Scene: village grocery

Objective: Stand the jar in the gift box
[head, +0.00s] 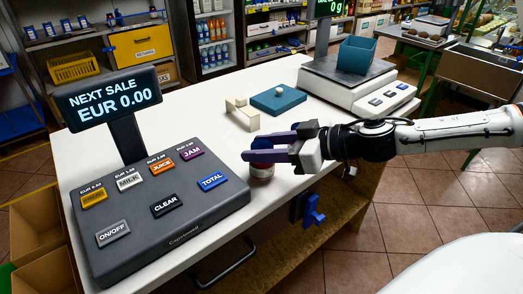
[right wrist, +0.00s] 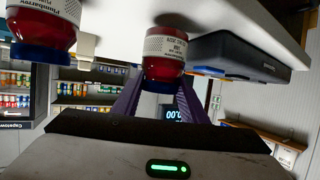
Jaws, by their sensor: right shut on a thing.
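The jar (head: 262,172) is small and red with a pale label. It stands upright near the counter's front edge, beside the till. My right gripper (head: 272,149) has purple fingers and is shut on the jar's upper part. The right wrist view is upside down and shows the jar (right wrist: 165,52) between the fingertips (right wrist: 158,90). A teal open box (head: 357,55), which looks like the gift box, stands on the scale; its inside is mostly hidden. A flat teal lid (head: 275,101) with a white knob lies on the counter. My left gripper is not in view.
The till (head: 160,215) is left of the jar. A cream holder (head: 242,115) stands behind my gripper. The scale (head: 365,85) is at the counter's far right. A second red jar with a blue lid (right wrist: 42,25) shows close by in the right wrist view.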

